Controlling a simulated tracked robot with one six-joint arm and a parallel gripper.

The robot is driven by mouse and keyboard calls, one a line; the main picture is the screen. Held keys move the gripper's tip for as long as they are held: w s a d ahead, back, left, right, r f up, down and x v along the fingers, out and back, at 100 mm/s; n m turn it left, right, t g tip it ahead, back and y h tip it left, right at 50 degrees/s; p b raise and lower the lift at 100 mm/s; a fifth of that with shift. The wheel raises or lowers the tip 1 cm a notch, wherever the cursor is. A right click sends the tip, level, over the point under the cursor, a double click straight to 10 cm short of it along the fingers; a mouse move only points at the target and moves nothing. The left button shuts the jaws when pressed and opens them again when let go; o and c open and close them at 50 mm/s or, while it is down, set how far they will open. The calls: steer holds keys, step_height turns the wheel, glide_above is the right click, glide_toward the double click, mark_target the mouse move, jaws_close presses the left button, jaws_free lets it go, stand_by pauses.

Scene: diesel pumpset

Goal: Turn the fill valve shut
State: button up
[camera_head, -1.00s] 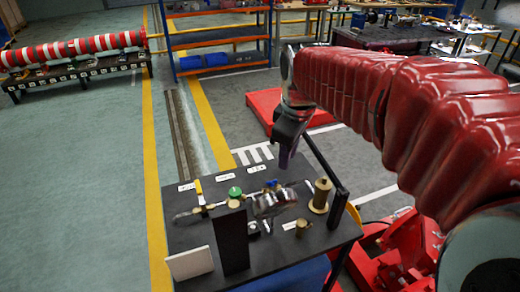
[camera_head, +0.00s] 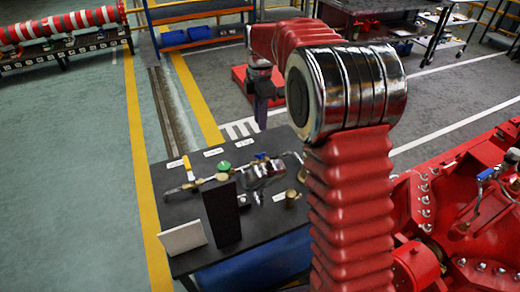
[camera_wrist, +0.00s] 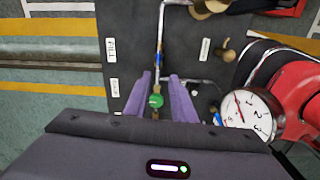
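The black bench (camera_head: 185,208) carries a pipe run with a yellow-handled valve (camera_head: 187,163), a green knob (camera_head: 224,166) and a blue handle (camera_head: 262,156). In the wrist view, a label reading FILL (camera_wrist: 110,48) lies left of the pipe; I cannot tell surely which valve it names. My gripper (camera_wrist: 160,77) is open, its two purple fingers apart and empty. The green knob (camera_wrist: 156,100) shows between the fingers, seemingly below them and not touched. In the head view my gripper (camera_head: 262,110) hangs above the bench's back edge.
A pressure gauge (camera_wrist: 248,115) stands right of the fingers in the wrist view. A brass fitting (camera_wrist: 223,52) stands nearby. A dark upright panel (camera_head: 222,215) and white plate (camera_head: 183,238) stand at the bench front. Red machinery (camera_head: 455,200) is at right.

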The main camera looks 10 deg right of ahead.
mark_target(260, 156)
steer(key=shift+w+f+n, duration=0.3)
steer(key=shift+w+f, duration=0.05)
steer(key=shift+f, duration=0.05)
step_height(260, 156, down, 14)
steer(key=shift+r, duration=0.1)
stand_by(0.7)
steer(key=shift+c, duration=0.3)
jaws_close()
